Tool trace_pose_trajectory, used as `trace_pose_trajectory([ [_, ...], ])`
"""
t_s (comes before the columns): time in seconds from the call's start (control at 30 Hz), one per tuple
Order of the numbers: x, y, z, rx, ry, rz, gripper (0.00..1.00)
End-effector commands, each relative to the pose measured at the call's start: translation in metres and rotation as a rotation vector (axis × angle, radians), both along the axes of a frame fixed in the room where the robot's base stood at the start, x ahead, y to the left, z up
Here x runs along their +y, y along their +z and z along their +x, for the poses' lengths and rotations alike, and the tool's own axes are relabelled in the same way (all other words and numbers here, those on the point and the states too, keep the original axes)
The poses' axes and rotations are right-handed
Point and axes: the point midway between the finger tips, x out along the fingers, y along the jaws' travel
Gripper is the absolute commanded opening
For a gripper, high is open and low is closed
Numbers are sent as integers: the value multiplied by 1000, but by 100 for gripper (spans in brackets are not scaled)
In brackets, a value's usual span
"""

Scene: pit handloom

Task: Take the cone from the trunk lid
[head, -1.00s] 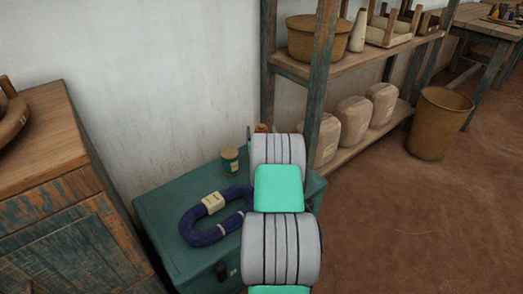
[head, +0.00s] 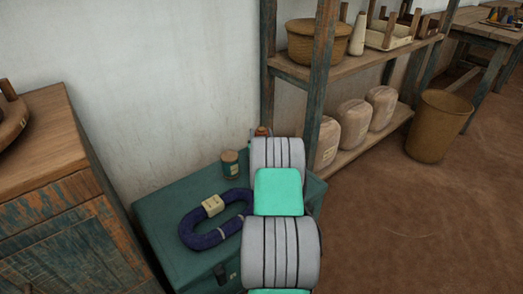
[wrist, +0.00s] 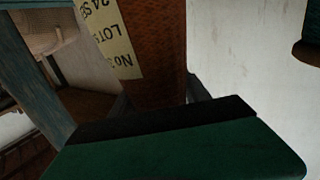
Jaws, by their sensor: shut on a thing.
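The cone (wrist: 155,50) is orange-brown with a cream printed label and fills the upper middle of the wrist view. My gripper (wrist: 158,98) is shut on it; its dark finger parts show on both sides of the cone. In the head view only a small orange-brown bit of the cone (head: 263,131) shows behind my arm, and my gripper is hidden. The teal trunk lid (head: 160,210) lies below, partly covered by my arm. Whether the cone touches the lid or is clear of it cannot be told.
A dark blue yarn hank (head: 195,240) with a cream band and a small lidded jar (head: 230,164) are on the lid, left of my arm. A wooden shelf (head: 345,68) stands close at the right, a cabinet (head: 60,200) at the left. The white wall (head: 170,80) is behind.

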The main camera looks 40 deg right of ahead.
Motion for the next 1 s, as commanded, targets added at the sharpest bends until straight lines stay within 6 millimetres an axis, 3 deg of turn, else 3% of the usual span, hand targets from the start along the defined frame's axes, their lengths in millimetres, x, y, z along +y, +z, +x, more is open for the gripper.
trace_pose_trajectory([
  [0.2,0,0,0,0,0,0,0],
  [0.7,0,4,0,-2,0,-1,0],
  [0.87,0,21,0,-4,0,-3,0],
  [1.0,7,50,-5,-3,0,-3,0],
])
